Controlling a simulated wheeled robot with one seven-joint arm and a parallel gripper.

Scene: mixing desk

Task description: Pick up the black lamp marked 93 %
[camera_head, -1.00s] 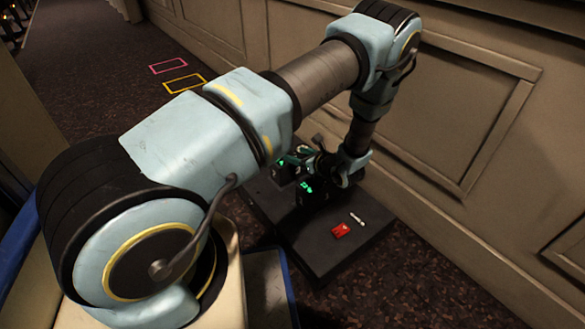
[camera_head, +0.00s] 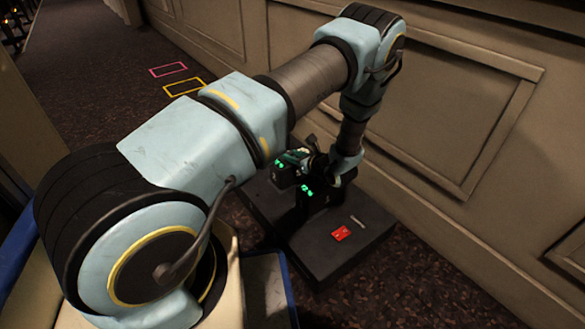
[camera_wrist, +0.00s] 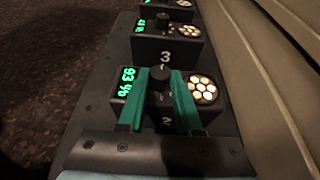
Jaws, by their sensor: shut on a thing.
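The black lamp marked 93 % (camera_wrist: 203,88) is in the middle of the wrist view, with green digits on its left and a cluster of round pale lights on its right. My gripper (camera_wrist: 160,80) has its green fingers on either side of the lamp's black knob and is shut on it. In the head view my gripper (camera_head: 297,157) is over the dark lamps, and its own wrist partly hides them. I cannot tell whether the lamp is clear of the surface below.
Another black lamp (camera_wrist: 166,42) stands just beyond, near a white 3, with more behind it. The black platform (camera_head: 325,262) carries a red item (camera_head: 341,234) and a small pale strip (camera_head: 357,220). A panelled wall (camera_head: 470,130) runs close along the right.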

